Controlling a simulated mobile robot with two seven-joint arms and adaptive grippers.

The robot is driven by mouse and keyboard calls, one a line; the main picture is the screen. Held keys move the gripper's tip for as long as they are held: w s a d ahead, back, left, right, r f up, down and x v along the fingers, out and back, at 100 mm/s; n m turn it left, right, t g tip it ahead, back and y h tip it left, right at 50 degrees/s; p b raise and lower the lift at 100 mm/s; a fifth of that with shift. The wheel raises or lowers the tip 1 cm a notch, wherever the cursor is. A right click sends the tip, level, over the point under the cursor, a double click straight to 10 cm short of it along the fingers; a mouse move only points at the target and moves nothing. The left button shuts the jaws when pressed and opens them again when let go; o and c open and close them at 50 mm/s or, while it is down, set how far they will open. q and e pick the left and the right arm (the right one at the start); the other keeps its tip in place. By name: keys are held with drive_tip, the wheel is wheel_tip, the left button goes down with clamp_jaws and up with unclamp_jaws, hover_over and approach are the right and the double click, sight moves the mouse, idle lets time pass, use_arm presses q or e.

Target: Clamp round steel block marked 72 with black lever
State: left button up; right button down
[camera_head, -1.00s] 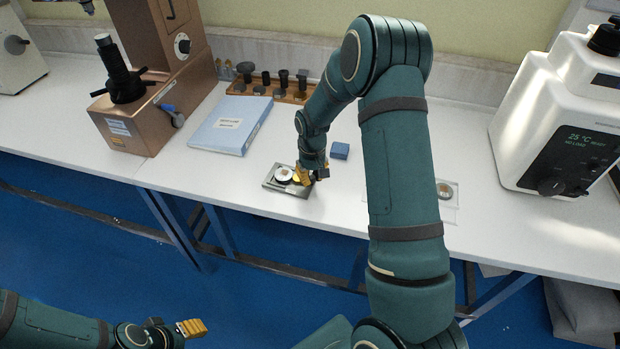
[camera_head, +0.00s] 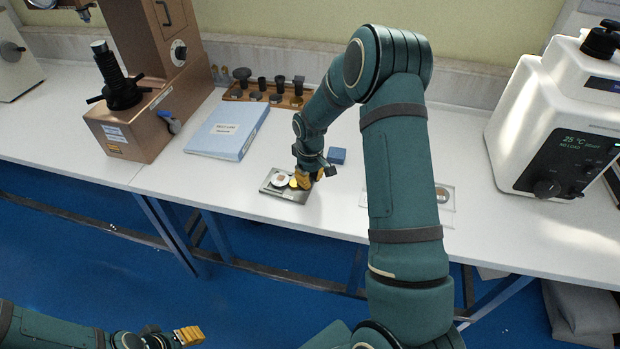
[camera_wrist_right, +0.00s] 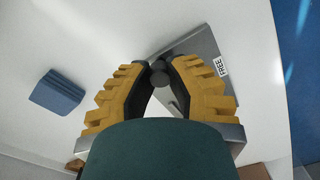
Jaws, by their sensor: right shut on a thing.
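A grey metal plate (camera_head: 289,195) lies on the white bench, and a pale round block (camera_head: 280,180) sits on its left part. The marking on the block is too small to read. My right gripper (camera_head: 304,178) is at the plate's right side, beside the block. In the right wrist view, its yellow fingers (camera_wrist_right: 158,72) are shut on a dark round knob, which looks like the black lever (camera_wrist_right: 158,67). Beyond them the plate (camera_wrist_right: 190,52) shows a label reading FREE. The block is hidden in that view. My left gripper (camera_head: 187,336) hangs low at the left, away from the bench.
A small blue block (camera_head: 337,156) lies just behind my right gripper. A blue binder (camera_head: 228,128) and a wooden rack (camera_head: 268,95) stand behind-left. A copper-coloured tester (camera_head: 150,105) is at left, a white one (camera_head: 560,120) at right. A clear plate (camera_head: 447,200) lies right of my arm.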

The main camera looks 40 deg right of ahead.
drive_tip(key=c, duration=0.8)
unclamp_jaws()
drive_tip(key=shift+c, duration=0.2)
wheel_tip(320, 180, up, 12)
drive_tip(key=shift+s+f, duration=0.1)
